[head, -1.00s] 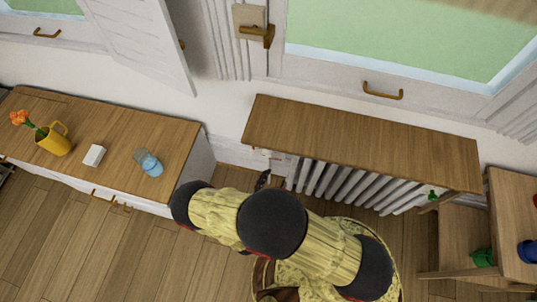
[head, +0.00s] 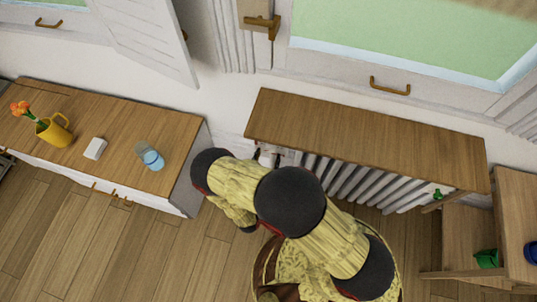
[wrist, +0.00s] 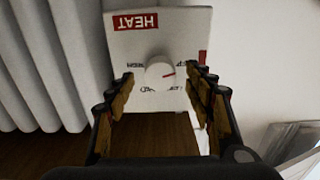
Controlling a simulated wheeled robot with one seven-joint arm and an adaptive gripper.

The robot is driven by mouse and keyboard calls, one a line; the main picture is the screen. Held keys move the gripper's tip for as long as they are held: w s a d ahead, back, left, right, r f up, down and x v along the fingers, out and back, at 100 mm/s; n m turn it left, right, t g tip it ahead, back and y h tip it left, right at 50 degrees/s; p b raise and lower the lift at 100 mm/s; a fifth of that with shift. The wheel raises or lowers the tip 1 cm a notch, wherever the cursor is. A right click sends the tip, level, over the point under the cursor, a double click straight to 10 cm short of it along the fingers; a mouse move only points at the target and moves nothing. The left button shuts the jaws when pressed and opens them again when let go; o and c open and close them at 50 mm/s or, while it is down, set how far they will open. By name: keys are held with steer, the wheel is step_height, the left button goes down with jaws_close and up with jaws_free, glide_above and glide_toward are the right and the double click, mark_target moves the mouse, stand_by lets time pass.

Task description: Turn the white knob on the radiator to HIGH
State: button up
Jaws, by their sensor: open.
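The round white knob (wrist: 160,74) sits on a white control panel (wrist: 133,43) with a red HEAT label, upside down in the wrist view. My gripper (wrist: 161,79) is open, with one finger on each side of the knob; I see gaps between fingers and knob. The white ribbed radiator (head: 355,185) is under a wooden shelf in the head view.
The wooden shelf (head: 365,135) overhangs the radiator. A wood-topped cabinet (head: 110,115) stands left, with a yellow mug (head: 55,130), white box (head: 95,148) and blue glass (head: 150,157). A wooden stand (head: 470,235) is at right.

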steer(key=shift+x, duration=0.95)
steer(key=shift+c, duration=0.9)
steer(key=c, duration=1)
